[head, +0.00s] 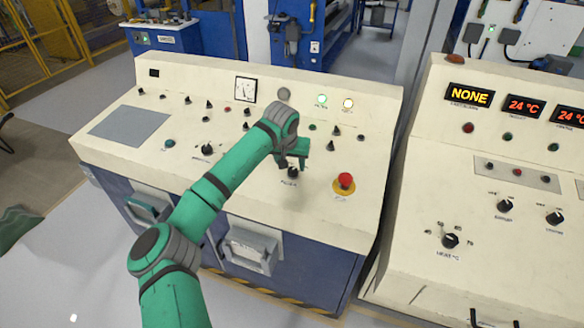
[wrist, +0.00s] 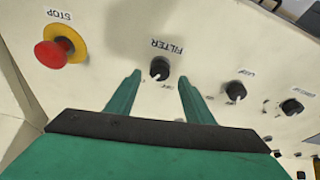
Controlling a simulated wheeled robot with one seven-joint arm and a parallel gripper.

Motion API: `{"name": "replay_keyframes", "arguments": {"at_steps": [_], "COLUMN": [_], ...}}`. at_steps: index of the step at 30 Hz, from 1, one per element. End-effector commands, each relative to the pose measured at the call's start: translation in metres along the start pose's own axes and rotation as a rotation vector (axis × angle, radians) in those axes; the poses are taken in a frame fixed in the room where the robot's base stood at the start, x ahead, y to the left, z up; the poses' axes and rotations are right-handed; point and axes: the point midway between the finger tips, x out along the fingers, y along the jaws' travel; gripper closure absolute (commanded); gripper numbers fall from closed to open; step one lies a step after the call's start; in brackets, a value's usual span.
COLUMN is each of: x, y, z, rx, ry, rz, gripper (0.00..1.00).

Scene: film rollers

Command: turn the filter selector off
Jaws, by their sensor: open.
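The filter selector (wrist: 160,68) is a small black knob on the cream console panel, beside its FILTER label, which is upside down in the wrist view. In the head view the knob (head: 292,172) sits just below my gripper (head: 293,160). In the wrist view my gripper (wrist: 160,78) is open, with one green finger on each side of the knob. The fingers appear apart from the knob, and nothing is held. A light pointer mark shows on the knob's lower side, but its exact setting is too small to read.
A red stop button (head: 345,181) on a yellow base stands right of the selector; it also shows in the wrist view (wrist: 52,52). Another black knob (wrist: 236,90) is nearby in the wrist view. A second console (head: 480,215) stands at the right.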

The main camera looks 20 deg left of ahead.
Motion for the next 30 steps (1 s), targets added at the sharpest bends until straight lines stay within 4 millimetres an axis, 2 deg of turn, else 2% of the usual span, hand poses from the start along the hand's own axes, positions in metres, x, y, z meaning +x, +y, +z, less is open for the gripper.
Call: {"name": "replay_keyframes", "arguments": {"at_steps": [3,7,18,19,21,24,30], "x": [0.016,0.027,0.032,0.032,0.032,0.032,0.032], "y": [0.0,0.0,0.0,0.0,0.0,0.0,0.001], "z": [0.0,0.0,0.0,0.0,0.0,0.0,0.0], "rx": [0.0,-0.001,0.0,0.0,0.0,0.0,-0.003], "ry": [-0.002,-0.001,0.001,0.001,0.001,0.001,0.001], "rz": [-0.001,0.0,0.0,0.0,0.0,0.0,-0.001], "gripper": [0.52,0.52,0.52,0.57,0.74,0.94,0.93]}}
